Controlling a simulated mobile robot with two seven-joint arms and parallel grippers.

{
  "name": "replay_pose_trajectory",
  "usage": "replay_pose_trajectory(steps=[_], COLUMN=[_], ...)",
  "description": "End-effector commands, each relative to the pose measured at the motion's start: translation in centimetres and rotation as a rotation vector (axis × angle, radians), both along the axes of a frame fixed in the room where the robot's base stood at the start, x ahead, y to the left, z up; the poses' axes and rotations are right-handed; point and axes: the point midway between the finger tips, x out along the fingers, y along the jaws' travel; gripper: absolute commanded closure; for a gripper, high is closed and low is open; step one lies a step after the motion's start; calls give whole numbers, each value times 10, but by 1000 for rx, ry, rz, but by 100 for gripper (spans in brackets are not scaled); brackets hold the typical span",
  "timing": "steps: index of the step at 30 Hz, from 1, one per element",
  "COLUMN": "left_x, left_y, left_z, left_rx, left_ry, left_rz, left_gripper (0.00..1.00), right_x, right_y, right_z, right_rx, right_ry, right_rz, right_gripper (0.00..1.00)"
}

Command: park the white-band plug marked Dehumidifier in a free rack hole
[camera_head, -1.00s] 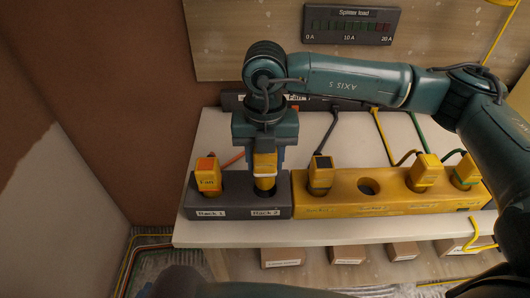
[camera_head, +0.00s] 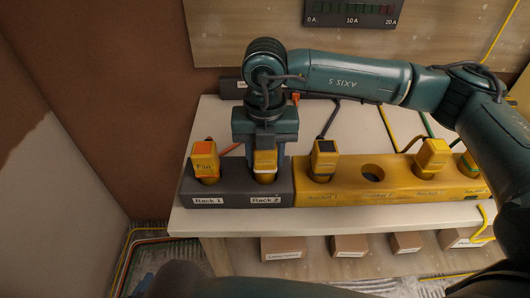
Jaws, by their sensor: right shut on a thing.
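The white-band plug (camera_head: 264,161) is yellow and upright at the Rack 2 hole of the dark rack (camera_head: 236,190). Its lower end looks to be in the hole; how deep is hard to tell. My right gripper (camera_head: 264,146) is shut on it from above and hides its top. No Dehumidifier mark can be read on it. The Rack 1 hole holds an orange-topped plug marked Fan (camera_head: 204,163). My left gripper is not in view.
The yellow socket strip (camera_head: 348,192) adjoins the rack on the right. It holds a black-topped plug (camera_head: 325,157), another yellow plug (camera_head: 432,157) and a green-marked plug (camera_head: 469,164). One socket hole (camera_head: 373,173) is empty. Cables run behind; boxes stand below.

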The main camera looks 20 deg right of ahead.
Motion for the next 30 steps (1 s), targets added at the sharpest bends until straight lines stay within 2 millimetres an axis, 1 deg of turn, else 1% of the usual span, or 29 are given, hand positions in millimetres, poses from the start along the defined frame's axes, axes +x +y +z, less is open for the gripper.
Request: replay_pose_trajectory(steps=[7,17,18,27,30], left_x=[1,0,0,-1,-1], left_y=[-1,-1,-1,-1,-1], left_z=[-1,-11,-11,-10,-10], left_rx=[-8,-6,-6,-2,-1], left_ry=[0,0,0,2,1], left_rz=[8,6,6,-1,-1], left_gripper=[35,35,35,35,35], right_x=[0,0,0,0,0], right_y=[0,0,0,0,0], right_z=[-1,-11,-11,-10,-10], right_rx=[1,0,0,0,0], right_ry=[0,0,0,0,0], right_rz=[0,0,0,0,0], right_gripper=[86,86,59,35,35])
